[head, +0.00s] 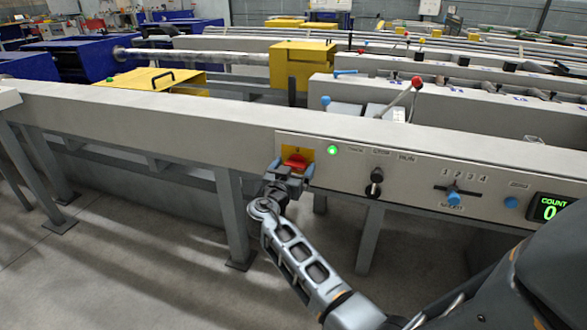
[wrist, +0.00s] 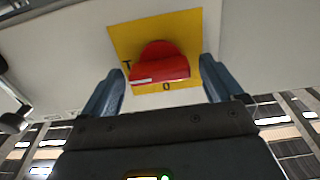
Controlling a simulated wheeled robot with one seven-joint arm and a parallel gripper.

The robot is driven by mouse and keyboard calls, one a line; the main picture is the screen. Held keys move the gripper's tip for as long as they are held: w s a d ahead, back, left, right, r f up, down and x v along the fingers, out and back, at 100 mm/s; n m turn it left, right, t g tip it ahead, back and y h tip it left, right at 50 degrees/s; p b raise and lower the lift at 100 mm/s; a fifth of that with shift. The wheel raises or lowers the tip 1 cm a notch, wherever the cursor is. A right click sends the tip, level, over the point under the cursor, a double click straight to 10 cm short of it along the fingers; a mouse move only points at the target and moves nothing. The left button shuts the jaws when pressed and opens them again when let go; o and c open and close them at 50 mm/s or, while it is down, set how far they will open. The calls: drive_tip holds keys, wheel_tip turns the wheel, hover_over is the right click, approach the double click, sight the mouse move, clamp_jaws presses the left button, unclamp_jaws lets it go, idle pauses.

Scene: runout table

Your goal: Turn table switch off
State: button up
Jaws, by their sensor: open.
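The table switch is a red rotary knob (head: 297,160) on a yellow plate at the left end of the grey control panel (head: 350,164). In the wrist view the knob (wrist: 158,64) shows close up on its yellow plate (wrist: 122,42), with a mark at the left and a 0 below. Its grip bar lies roughly across the picture, with a white mark toward its left end. My gripper (head: 290,173) is at the knob, its fingers open on either side; in the wrist view (wrist: 161,72) gaps show between knob and fingers. A green lamp (head: 333,149) beside the switch is lit.
Right of the switch are a black selector (head: 375,183), a slider with a blue knob (head: 453,195), a blue button (head: 511,202) and a lit count display (head: 548,208). The grey table beam (head: 200,120) runs above; its legs (head: 232,215) stand behind my arm.

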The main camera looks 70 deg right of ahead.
drive_tip(key=shift+c, duration=0.2)
drive_tip(key=c, duration=1)
drive_tip(key=shift+n, duration=0.4)
drive_tip(key=n+b, duration=0.1)
drive_tip(key=n, duration=0.2)
drive_tip(key=shift+w+n+b, duration=0.1)
drive_tip(key=shift+n+b, duration=0.2)
drive_tip(key=n, duration=0.4)
drive_tip(key=shift+r+n, duration=0.1)
drive_tip(key=shift+n, duration=0.2)
drive_tip(key=n+p, duration=0.1)
drive_tip(key=n, duration=0.3)
drive_tip(key=shift+w+n, duration=0.15)
drive_tip(key=shift+n, duration=0.15)
drive_tip(key=shift+w+n+p, duration=0.1)
drive_tip(key=shift+n+p, duration=0.8)
drive_tip(key=shift+n, duration=1.3)
